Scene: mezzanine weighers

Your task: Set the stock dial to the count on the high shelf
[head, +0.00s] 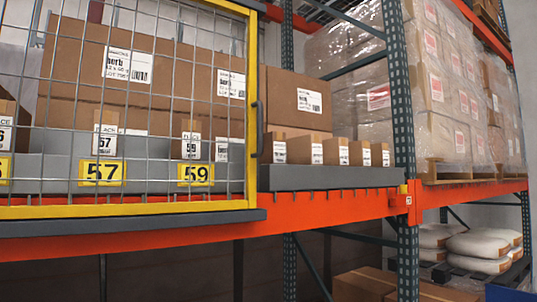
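A high shelf with an orange beam (310,209) crosses the view. On it, a row of several small brown cartons (309,150) with white labels stands behind a grey ledge (330,178), right of a yellow-framed wire mesh door (253,60). The door covers the left part of the shelf. Through the mesh I see yellow number plates reading 57 (102,173) and 59 (196,174), and small cartons with place cards of the same numbers. A plate at the left edge is cut off. No stock dial and neither gripper is in view.
Large brown cartons (296,98) stand behind the small ones. A dark green upright post (402,110) divides the rack. Wrapped pallet loads (455,85) are at right, with white sacks (480,247) below. A brown carton (365,283) sits low at the bottom.

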